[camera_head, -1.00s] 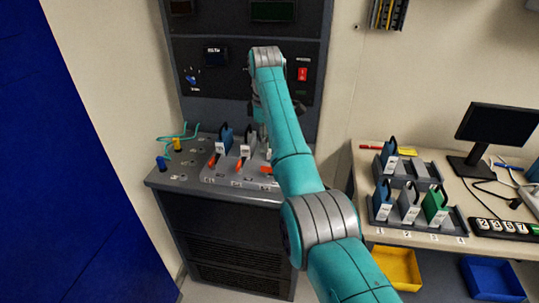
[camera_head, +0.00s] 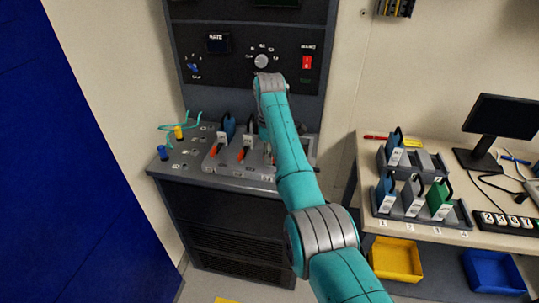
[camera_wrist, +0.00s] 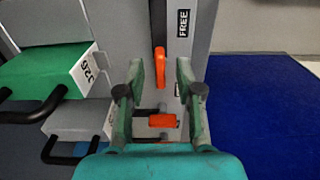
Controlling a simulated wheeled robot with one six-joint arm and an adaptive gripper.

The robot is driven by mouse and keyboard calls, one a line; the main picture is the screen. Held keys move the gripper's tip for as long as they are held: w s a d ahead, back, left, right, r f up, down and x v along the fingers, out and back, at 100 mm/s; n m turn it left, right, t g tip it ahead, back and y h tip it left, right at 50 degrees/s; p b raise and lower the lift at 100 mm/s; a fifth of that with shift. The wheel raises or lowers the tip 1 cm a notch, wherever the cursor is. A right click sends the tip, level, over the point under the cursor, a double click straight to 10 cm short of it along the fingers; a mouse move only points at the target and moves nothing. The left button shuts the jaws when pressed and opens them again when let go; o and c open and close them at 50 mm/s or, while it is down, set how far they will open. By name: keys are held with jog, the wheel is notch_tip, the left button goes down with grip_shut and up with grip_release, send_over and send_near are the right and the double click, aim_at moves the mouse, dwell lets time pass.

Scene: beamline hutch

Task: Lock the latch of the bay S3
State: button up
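In the wrist view, my gripper (camera_wrist: 160,78) is open, with a finger on each side of the line of an upright orange lever (camera_wrist: 159,62). A short orange piece (camera_wrist: 162,120) lies crosswise lower between the fingers; I cannot tell which is the S3 latch. A green module (camera_wrist: 45,78) and a grey module (camera_wrist: 80,122), both with black handles, are at the left. In the head view, a blue module (camera_head: 228,127) and a white-faced module (camera_head: 248,133) stand in the bay block, with orange latches (camera_head: 213,150) (camera_head: 241,155) in front. My arm hides the bays further right and the gripper.
FREE labels (camera_wrist: 183,22) mark the grey bay surface. A blue plug (camera_head: 163,153) and a yellow plug (camera_head: 178,133) stand left on the console (camera_head: 175,176). Knobs and a red switch (camera_head: 307,62) are on the panel behind. The right table holds racked modules (camera_head: 412,192) and a monitor.

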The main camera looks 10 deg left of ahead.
jog(key=shift+f, duration=0.15)
jog(key=shift+c, duration=0.2)
grip_shut()
